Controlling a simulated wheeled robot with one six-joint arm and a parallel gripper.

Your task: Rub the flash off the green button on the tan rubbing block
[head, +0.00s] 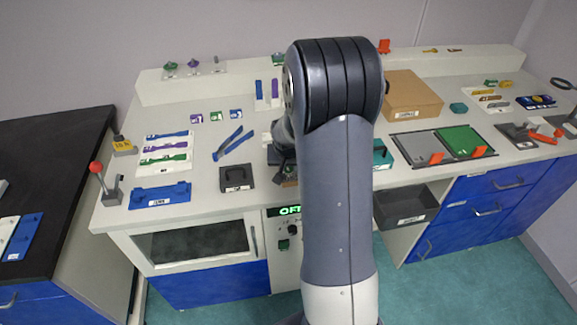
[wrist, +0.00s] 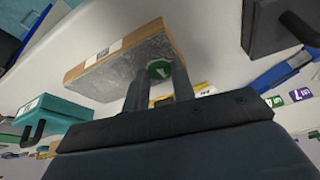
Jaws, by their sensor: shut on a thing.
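The rubbing block (wrist: 120,66) has tan sides and a rough grey face, with a pale label on one side. It fills the upper left middle of the wrist view. The green button (wrist: 159,70) is a small round disc with a white mark, held between my fingertips. My gripper (wrist: 160,82) is shut on it. The button overlaps the lower right part of the grey face; I cannot tell whether it touches. In the head view my gripper (head: 283,165) is dark and partly hidden by my arm, low over the bench, and the button is hidden.
A dark block with a handle (head: 236,177) stands left of my gripper, with blue tweezers (head: 232,146) behind it. A teal box with a hook handle (wrist: 50,115) is on the other side.

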